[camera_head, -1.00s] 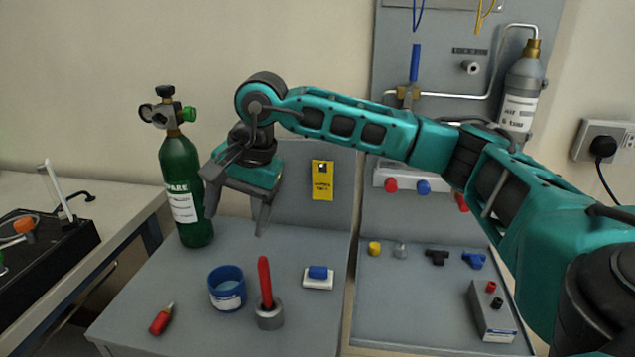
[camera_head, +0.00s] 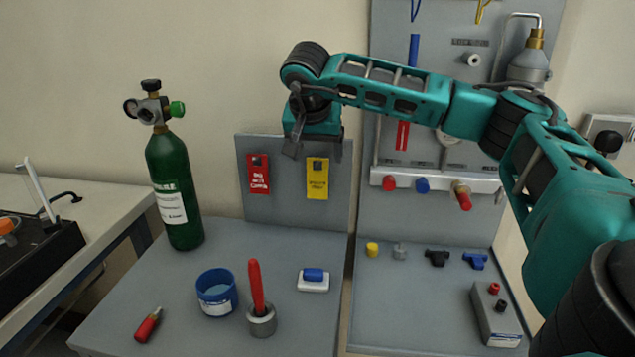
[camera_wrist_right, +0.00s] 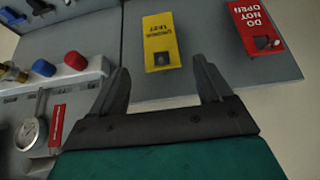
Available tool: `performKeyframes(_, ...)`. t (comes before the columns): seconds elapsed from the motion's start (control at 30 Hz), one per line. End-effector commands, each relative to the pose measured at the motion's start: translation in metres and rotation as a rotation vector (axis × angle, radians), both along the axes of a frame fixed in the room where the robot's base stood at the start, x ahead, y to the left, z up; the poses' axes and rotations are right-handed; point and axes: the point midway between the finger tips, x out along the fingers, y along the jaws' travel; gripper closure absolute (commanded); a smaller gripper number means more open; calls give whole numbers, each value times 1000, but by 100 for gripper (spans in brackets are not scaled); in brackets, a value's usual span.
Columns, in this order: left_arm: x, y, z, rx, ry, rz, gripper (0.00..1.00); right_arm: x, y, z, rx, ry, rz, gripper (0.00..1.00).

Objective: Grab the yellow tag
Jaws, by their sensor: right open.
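The yellow tag (camera_head: 317,179) hangs on the upright grey panel behind the table, to the right of a red tag (camera_head: 258,174). In the right wrist view the yellow tag (camera_wrist_right: 161,42) shows just beyond and between my open fingers, with its holed end toward me. My right gripper (camera_head: 312,150) is in front of the panel around the height of the yellow tag's top; nothing is between its fingers. In the right wrist view the gripper (camera_wrist_right: 163,85) is open and apart from the tag. My left gripper is not in view.
A green cylinder (camera_head: 174,190) stands at the table's left. A blue tub (camera_head: 217,293), a red-handled tool in a grey holder (camera_head: 262,320) and a blue-and-white block (camera_head: 313,283) stand on the table. A gauge (camera_wrist_right: 27,134) and knobs sit beside the panel.

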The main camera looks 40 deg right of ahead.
Motion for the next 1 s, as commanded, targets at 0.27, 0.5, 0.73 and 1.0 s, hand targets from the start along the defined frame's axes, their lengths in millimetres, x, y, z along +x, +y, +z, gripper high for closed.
performKeyframes(0.27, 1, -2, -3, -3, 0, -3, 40, 15, -15, -34, 0, 3, -2, 21)
performKeyframes(0.5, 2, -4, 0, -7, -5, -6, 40, 18, -20, -43, 0, 0, -1, 21)
performKeyframes(0.73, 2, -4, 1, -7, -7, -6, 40, 18, -19, -43, 1, 0, -1, 31)
performKeyframes(1.0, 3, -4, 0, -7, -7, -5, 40, 18, -19, -43, 1, 0, -1, 57)
